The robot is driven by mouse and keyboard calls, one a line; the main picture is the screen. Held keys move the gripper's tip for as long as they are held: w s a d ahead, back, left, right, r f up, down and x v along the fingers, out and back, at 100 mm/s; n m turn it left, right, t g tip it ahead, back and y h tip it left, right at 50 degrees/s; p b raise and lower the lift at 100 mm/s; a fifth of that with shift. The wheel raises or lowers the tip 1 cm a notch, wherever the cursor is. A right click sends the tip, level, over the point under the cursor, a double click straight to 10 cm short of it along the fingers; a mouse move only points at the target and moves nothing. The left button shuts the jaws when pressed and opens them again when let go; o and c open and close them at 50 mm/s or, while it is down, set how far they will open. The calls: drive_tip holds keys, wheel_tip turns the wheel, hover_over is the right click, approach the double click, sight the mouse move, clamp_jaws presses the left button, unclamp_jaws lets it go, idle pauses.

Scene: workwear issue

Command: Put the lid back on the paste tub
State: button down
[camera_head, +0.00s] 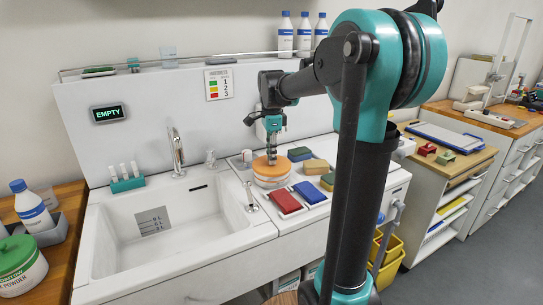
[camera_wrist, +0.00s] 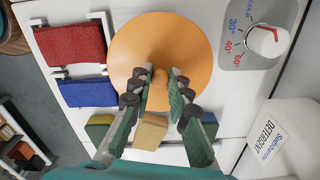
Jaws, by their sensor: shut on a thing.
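The paste tub (camera_head: 271,183) is a low white round tub standing on the white counter to the right of the sink. Its round orange lid (camera_head: 262,166) is directly over the tub's top, about level; I cannot tell whether it is fully seated or slightly above the rim. In the wrist view the lid (camera_wrist: 130,45) is a wide orange disc with a central knob, and it hides the tub beneath. My gripper (camera_head: 272,158) points down from above, its fingers shut on the lid's knob; the fingertips also show in the wrist view (camera_wrist: 161,78).
Red (camera_head: 285,201) and blue (camera_head: 311,192) cloths and several sponges (camera_head: 315,167) lie right of the tub. A dial (camera_wrist: 267,40) and a detergent bottle (camera_wrist: 275,140) are close by. A green-lidded powder tub (camera_head: 18,265) stands far left.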

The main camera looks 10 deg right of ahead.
idle(0.3)
drive_tip(key=c, duration=1.4)
unclamp_jaws()
drive_tip(key=shift+o, duration=0.6)
drive_tip(key=o, duration=0.4)
drive_tip(key=shift+r, duration=0.1)
drive_tip(key=shift+r, duration=3.4)
clamp_jaws()
